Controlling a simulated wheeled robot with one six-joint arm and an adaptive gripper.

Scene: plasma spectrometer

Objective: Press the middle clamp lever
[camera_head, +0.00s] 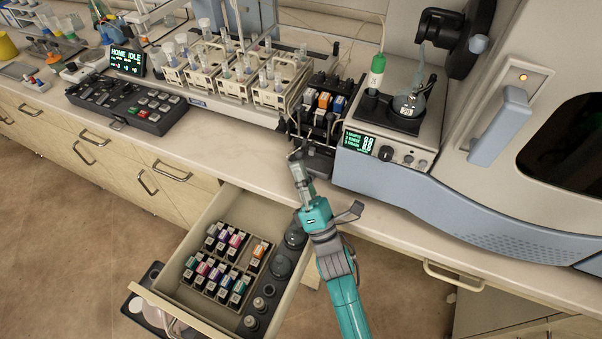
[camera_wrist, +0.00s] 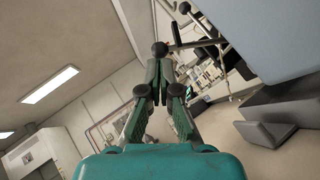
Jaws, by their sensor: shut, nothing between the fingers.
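The pump block (camera_head: 322,112) stands on the bench left of the display unit. It carries several clamps in a row, with orange, blue and other coloured parts on top. The middle clamp lever cannot be told apart from its neighbours here. My gripper (camera_head: 296,156) is at the bench's front edge, just in front of and below the pump block, its fingers together and empty. In the wrist view my gripper (camera_wrist: 160,66) shows shut, with a dark round knob (camera_wrist: 160,48) right at its tips. I cannot tell whether they touch.
The display unit (camera_head: 385,150) with a flask is right of the pump. White tube racks (camera_head: 235,75) stand at its left. A bare bench strip (camera_head: 215,135) lies in front.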

